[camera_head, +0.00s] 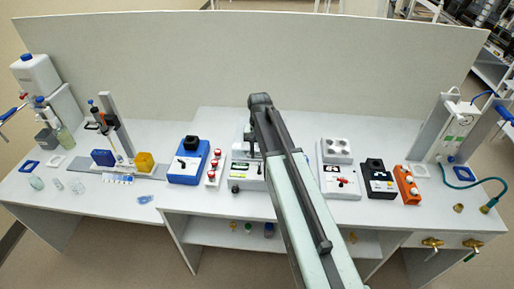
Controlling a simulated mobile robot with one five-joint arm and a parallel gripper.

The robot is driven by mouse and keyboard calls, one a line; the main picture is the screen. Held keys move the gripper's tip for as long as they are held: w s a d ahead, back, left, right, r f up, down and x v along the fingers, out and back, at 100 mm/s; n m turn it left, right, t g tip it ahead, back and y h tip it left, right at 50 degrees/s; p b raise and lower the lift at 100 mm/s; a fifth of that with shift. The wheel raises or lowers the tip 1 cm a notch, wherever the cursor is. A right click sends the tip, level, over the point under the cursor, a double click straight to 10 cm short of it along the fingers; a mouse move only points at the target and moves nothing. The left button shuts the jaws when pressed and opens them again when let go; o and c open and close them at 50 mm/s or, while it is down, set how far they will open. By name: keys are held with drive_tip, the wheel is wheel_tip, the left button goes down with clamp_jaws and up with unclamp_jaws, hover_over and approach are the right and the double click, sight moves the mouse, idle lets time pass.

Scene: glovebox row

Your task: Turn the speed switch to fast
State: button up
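My arm reaches up from the bottom of the picture to its wrist over the bench. My gripper (250,148) hangs below the wrist, above a white device (247,178) with small dark controls. The fingers are too small and dark to read, and I cannot tell whether they touch the device.
A strip with red switches (213,168) stands left of the white device; an orange strip (406,185) stands at the right. Blue and yellow racks (145,161) and bottles (63,135) are on the left. A green hose (478,183) lies at the far right. A panel (180,60) closes the back.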

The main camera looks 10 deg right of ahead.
sight(259, 167)
drive_tip(key=shift+s+r, duration=0.15)
drive_tip(key=shift+r, duration=0.6)
wheel_tip(259, 167, down, 8)
drive_tip(key=b, duration=0.8)
drive_tip(key=shift+d+f, duration=0.1)
drive_tip(key=shift+f, duration=0.05)
clamp_jaws()
